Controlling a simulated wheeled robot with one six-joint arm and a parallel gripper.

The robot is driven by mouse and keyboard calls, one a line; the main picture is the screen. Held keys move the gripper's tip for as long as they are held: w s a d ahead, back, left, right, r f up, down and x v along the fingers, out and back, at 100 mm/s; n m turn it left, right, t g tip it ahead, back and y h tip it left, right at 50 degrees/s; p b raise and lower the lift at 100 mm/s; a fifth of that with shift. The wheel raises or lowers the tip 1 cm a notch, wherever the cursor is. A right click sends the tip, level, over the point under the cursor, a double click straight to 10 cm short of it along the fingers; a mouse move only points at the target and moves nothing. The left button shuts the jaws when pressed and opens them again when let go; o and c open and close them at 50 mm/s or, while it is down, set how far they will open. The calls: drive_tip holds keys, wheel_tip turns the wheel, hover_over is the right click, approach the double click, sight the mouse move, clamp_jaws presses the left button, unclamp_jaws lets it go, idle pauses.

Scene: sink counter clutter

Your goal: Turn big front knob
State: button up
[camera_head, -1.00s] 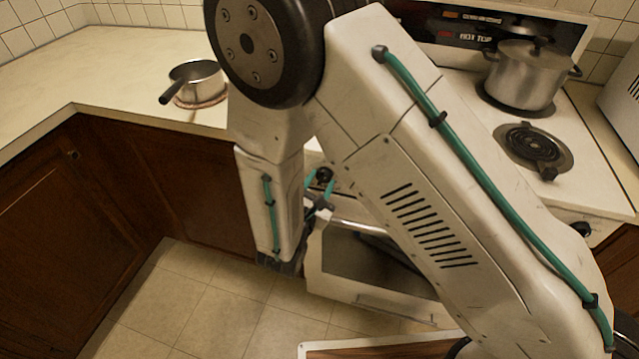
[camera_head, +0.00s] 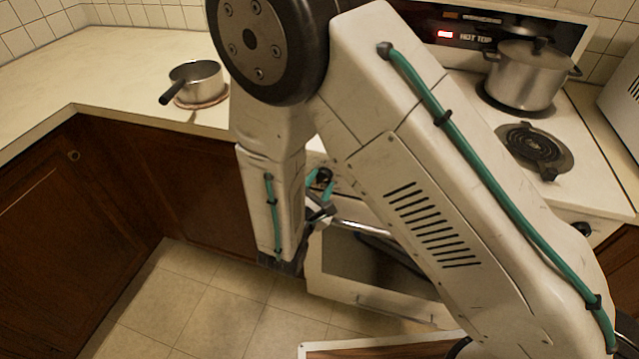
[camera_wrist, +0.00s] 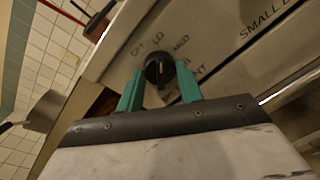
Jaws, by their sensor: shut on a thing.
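The stove's black round front knob (camera_wrist: 158,68) shows in the wrist view, with OFF, LO and MED printed around it and lettering ending in "NT" beside it. My gripper (camera_wrist: 161,78) has one teal finger on each side of the knob and is shut on it. In the head view the gripper (camera_head: 320,184) is at the stove's front panel, and the knob (camera_head: 324,175) shows small between the fingers, partly hidden by them. A red light (camera_head: 445,34) beside the HOT TOP label is lit on the back panel.
A steel pot (camera_head: 527,75) stands on the back burner, and a bare coil burner (camera_head: 535,145) is in front of it. A saucepan (camera_head: 197,80) sits on the left counter. The oven door (camera_head: 365,265) is below the gripper. Floor tiles to the left are clear.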

drive_tip(key=o, duration=1)
drive_tip(key=v, duration=0.7)
drive_tip(key=shift+s, duration=0.4)
drive_tip(key=shift+a, duration=0.1)
